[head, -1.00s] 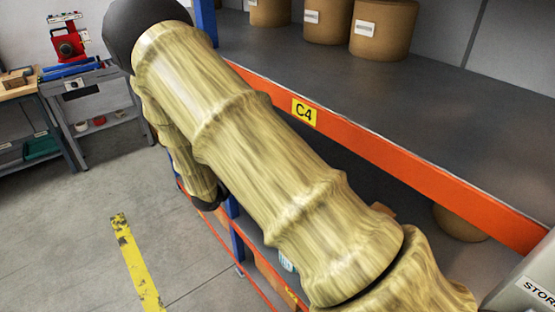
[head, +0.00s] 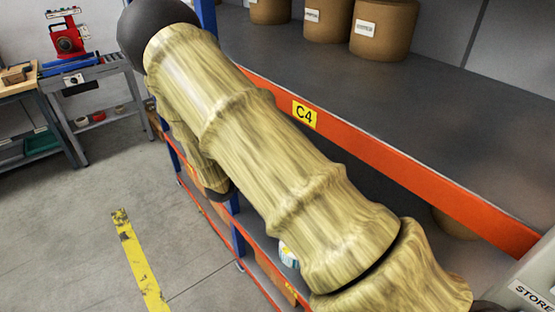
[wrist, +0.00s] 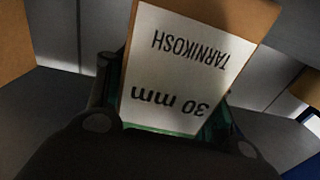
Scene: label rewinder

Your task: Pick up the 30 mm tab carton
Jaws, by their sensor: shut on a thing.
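The 30 mm tab carton (wrist: 178,75) fills the middle of the wrist view. It is a brown carton with a white label reading "TARNIKOSH" and "30 mm", upside down in the picture. My gripper (wrist: 165,112) is shut on the carton, with its fingers at the carton's left and right sides. The fingers are dark and partly hidden behind the carton and the wrist body. In the head view my arm covers the middle, and neither the gripper nor the carton can be made out there.
An orange shelf beam (head: 390,155) marked C4 edges a grey shelf with several brown drums (head: 383,28) at the back. A blue upright (head: 237,225) stands close beside my arm. A workbench with a red machine (head: 68,38) is at the far left. The floor (head: 85,235) at left is open.

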